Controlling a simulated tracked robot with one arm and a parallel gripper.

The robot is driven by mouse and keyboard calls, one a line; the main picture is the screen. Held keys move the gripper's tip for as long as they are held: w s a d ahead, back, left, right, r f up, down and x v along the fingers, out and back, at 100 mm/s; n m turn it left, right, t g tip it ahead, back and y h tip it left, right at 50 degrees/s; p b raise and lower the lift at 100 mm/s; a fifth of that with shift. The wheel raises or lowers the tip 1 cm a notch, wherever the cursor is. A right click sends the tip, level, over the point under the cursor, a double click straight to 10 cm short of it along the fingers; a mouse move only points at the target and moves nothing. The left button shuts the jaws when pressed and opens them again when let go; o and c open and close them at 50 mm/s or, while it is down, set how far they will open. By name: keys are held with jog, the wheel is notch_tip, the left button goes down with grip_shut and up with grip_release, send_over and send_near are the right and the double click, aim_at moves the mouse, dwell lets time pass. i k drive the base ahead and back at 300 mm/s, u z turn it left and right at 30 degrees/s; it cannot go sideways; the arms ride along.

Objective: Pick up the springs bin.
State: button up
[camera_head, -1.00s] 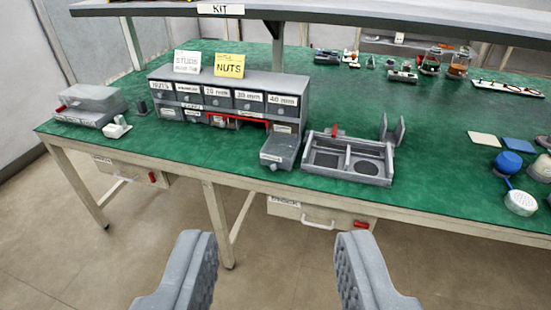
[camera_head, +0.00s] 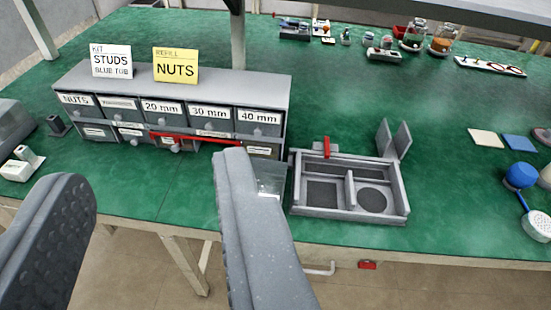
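A grey drawer cabinet (camera_head: 220,85) stands on the green bench. Its upper drawers read NUTS, 20 mm, 30 mm and 40 mm; one upper label and the lower labels are too small to read. No label legibly says springs. A grey bin (camera_head: 272,180) sticks out at the cabinet's lower right, mostly hidden behind my right finger, its label not readable now. My gripper (camera_head: 150,170) is open and empty, its fingers wide apart in front of the cabinet. The right finger overlaps the protruding bin in the picture; I cannot tell whether they touch.
A red bar (camera_head: 195,138) crosses the cabinet's lower row. A grey divided tray (camera_head: 347,215) stands right of the bin. Signs for studs (camera_head: 111,61) and nuts (camera_head: 175,65) stand on the cabinet. A shelf (camera_head: 440,18) overhangs the back.

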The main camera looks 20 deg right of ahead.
aim_at(270, 174)
jog(key=z, duration=0.4)
jog(key=i, duration=0.85)
jog(key=z, duration=0.7)
